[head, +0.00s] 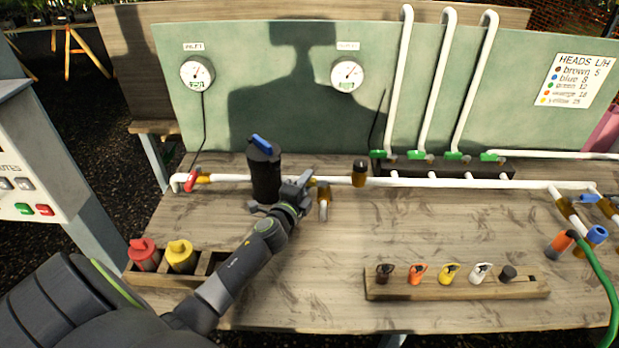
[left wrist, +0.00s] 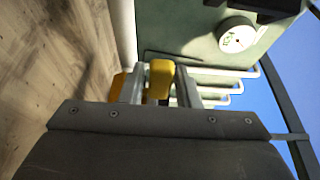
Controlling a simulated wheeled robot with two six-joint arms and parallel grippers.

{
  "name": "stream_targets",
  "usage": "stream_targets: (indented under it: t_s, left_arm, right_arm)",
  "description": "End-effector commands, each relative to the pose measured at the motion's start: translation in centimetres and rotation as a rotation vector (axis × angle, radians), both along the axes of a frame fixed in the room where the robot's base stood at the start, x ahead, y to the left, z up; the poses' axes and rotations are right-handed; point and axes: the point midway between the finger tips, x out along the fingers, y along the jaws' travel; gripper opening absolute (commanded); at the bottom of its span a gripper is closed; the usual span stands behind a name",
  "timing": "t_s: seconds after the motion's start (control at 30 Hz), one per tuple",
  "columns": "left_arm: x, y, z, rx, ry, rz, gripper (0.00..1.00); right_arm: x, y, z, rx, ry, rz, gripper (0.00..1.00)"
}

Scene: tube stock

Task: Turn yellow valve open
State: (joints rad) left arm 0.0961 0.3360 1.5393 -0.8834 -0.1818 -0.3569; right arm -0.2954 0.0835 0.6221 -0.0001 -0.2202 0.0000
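My left gripper (head: 300,186) reaches over the bench to the white pipe, just right of the black filter canister (head: 265,175). In the left wrist view, a yellow valve handle (left wrist: 160,80) stands between the two fingers of my left gripper (left wrist: 159,90). The fingers lie close against both its sides, so the gripper looks shut on it. In the head view the yellow handle is hidden by the gripper. A brass fitting (left wrist: 118,86) shows just left of the fingers. My right gripper is not in view.
A red valve handle (head: 190,181) is on the pipe at left. Green valve handles (head: 416,155) sit under the white risers. A wooden rack (head: 455,290) with coloured heads lies at front right. A wooden box (head: 205,264) holds red and yellow canisters. Two gauges hang on the green panel (head: 265,60).

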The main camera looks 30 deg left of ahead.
Motion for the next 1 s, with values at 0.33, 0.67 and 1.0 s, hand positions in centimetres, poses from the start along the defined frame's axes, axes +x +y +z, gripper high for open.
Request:
stream_targets:
  t_s: [0.33,0.67,1.0]
  left_arm:
    - [2.4,0.4,0.0,0.001,0.000,0.000,0.29]
    - [2.4,0.4,0.0,0.000,0.000,0.000,0.15]
    - [2.3,0.4,0.0,0.000,0.001,0.001,0.00]
  right_arm:
    - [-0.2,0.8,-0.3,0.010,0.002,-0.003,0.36]
    - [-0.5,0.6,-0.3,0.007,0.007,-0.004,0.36]
    - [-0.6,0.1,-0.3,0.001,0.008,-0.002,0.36]
